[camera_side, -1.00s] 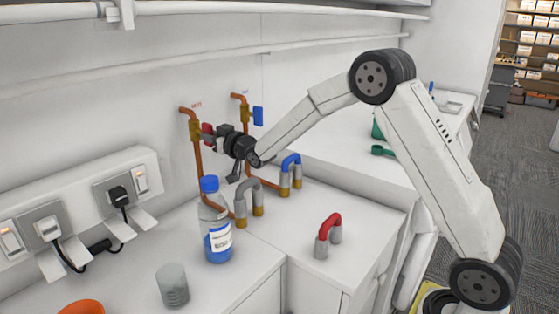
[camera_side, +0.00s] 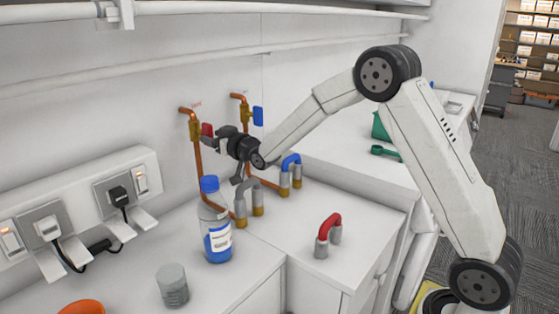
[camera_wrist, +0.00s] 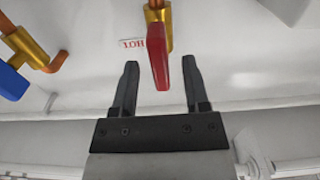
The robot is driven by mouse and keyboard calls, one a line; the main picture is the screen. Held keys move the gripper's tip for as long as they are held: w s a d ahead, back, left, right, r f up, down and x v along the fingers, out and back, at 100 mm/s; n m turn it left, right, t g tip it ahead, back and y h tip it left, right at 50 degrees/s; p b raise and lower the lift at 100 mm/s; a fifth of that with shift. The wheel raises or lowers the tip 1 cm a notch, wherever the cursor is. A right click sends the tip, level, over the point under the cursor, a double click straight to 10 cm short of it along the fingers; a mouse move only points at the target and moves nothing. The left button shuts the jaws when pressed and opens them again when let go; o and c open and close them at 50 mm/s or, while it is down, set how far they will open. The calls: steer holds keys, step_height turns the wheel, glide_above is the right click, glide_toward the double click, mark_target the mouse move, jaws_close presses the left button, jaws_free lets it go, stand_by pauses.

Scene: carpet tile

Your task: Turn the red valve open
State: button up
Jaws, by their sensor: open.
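The red valve handle (camera_wrist: 157,56) is a red lever on a brass valve body (camera_wrist: 162,14) in the wrist view, with a HOT label beside it. In the side view the red handle (camera_side: 207,130) shows just above my gripper, beside its brass body (camera_side: 195,129) on a copper pipe. My gripper (camera_wrist: 160,84) is open, and the lever's free end lies between its two fingers, nearer the right one. I see a gap on both sides, so no finger appears to touch it. In the side view my gripper (camera_side: 212,143) is partly hard to make out against the pipe.
A blue valve handle (camera_side: 258,116) on another copper pipe is to the right. Below stand a blue-capped bottle (camera_side: 217,240), a grey-handled fitting (camera_side: 241,207), a blue-handled fitting (camera_side: 291,175), a red-handled fitting (camera_side: 328,235) and a grey cup (camera_side: 173,287) on the white counter.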

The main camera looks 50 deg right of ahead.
steer(key=s, duration=0.6)
steer(key=shift+s, duration=0.3)
steer(key=shift+s+f, duration=0.1)
steer(key=s+a+f+g, duration=0.1)
steer(key=s+f+g, duration=0.4)
steer(key=s, duration=0.4)
steer(key=s+a+f+g, duration=0.2)
steer(key=s+f+g, duration=0.3)
steer(key=s, duration=0.5)
steer(key=s+a+f+g, duration=0.2)
steer(key=s+f+g, duration=0.3)
steer(key=s, duration=0.5)
stand_by(0.4)
